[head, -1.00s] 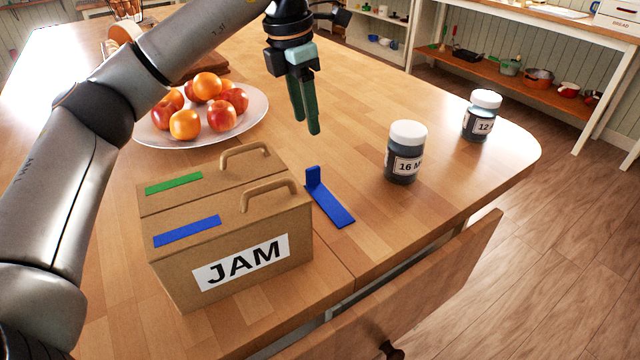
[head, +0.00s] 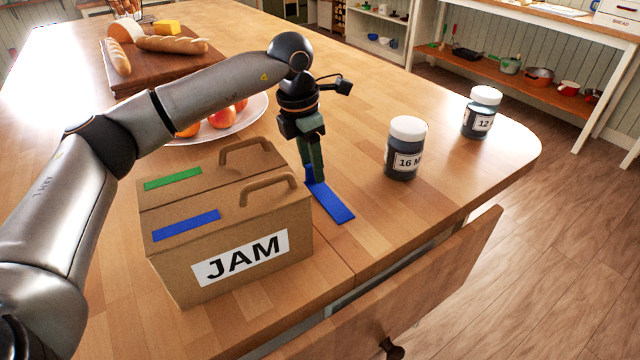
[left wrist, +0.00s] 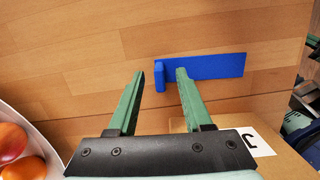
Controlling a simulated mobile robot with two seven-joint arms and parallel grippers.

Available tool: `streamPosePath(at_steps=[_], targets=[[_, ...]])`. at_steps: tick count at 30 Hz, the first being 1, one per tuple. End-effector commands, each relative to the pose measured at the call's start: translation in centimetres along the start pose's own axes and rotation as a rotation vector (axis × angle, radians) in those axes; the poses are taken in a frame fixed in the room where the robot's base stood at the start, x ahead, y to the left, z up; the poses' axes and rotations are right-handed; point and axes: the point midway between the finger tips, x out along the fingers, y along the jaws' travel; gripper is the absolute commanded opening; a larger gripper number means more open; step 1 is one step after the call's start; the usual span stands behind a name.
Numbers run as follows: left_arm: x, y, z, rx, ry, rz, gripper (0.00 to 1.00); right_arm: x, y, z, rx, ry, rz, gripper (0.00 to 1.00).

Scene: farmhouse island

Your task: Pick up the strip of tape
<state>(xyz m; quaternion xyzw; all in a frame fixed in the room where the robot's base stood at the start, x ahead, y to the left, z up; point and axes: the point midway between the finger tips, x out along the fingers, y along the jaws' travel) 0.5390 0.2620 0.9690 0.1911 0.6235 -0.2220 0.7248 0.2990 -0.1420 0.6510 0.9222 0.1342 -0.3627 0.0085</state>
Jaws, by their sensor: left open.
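The strip of tape is a loose blue strip (head: 333,204) lying flat on the wooden island, right of the jam box, with an upright tab at its far end. In the left wrist view the strip (left wrist: 215,67) runs to the right and its upright tab (left wrist: 159,76) shows between the fingertips. My left gripper (head: 314,180) points down at the tab end of the strip, and its fingers partly hide the tab in the head view. In the left wrist view the gripper (left wrist: 160,72) is open, with nothing held. My right gripper is not in view.
The cardboard jam box (head: 290,215), with two handles and green and blue strips on its lids, stands close left. Two jars, one nearer (head: 405,150) and one farther (head: 481,113), stand to the right. A fruit plate (head: 258,112) is behind the box. A drawer (head: 440,275) is open in front.

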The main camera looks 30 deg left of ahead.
Motion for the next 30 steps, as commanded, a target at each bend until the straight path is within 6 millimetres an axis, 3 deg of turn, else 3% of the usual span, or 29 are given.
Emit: streamPosePath(at_steps=[5,18,30], targets=[[-0.02,-0.02,0.02,0.0,0.0,0.0,0.49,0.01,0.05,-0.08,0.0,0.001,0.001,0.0],[-0.06,-0.01,0.02,0.0,0.0,0.0,0.0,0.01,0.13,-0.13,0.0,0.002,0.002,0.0],[-0.07,-0.01,0.02,0.0,0.0,0.0,0.0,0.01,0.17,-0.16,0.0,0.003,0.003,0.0]])
